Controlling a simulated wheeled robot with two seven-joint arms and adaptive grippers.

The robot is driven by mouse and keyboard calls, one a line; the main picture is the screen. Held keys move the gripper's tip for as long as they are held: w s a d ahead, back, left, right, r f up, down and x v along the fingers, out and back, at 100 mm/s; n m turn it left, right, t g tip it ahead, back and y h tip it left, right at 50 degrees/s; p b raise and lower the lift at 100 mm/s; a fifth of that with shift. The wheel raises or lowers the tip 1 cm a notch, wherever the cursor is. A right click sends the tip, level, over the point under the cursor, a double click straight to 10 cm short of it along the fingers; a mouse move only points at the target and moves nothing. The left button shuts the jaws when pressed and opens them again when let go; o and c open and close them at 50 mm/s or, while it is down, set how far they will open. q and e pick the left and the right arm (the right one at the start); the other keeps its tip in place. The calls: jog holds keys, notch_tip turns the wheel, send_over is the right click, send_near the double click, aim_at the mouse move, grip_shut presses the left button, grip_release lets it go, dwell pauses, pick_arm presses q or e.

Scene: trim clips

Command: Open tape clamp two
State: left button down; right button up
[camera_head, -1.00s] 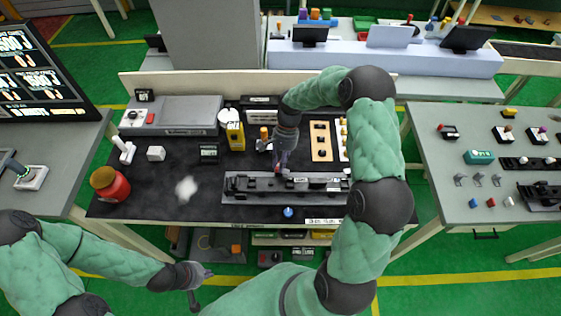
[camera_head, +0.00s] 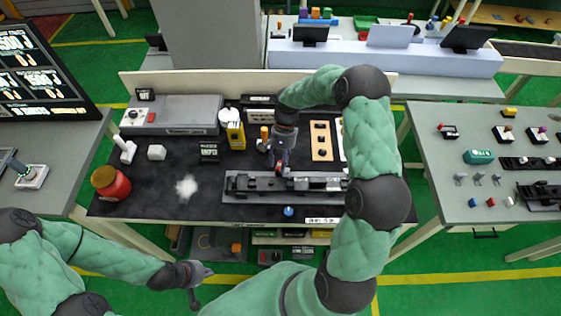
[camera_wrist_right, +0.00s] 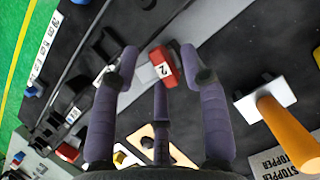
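Tape clamp two is a small red lever marked "2" (camera_wrist_right: 163,67), in the right wrist view. It sits on the long dark fixture (camera_head: 235,184) at the front middle of the black worktop. My right gripper (camera_head: 281,164) is above the fixture. In the right wrist view its purple fingers (camera_wrist_right: 159,60) are spread open, with the red lever showing between and just beyond the tips. I cannot tell whether a finger touches it. My left gripper (camera_head: 205,273) hangs low in front of the bench, away from the fixture; its opening is too small to judge.
An orange-handled stopper (camera_wrist_right: 285,125) stands close to my right gripper. A yellow bottle (camera_head: 236,136), a red jar (camera_head: 110,184) and a wooden panel with black knobs (camera_head: 321,142) are on the worktop. A blue knob (camera_head: 288,211) is at the front edge.

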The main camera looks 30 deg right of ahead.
jog(key=v, duration=1.2)
jog(key=shift+w+r, duration=0.1)
dwell(0.4)
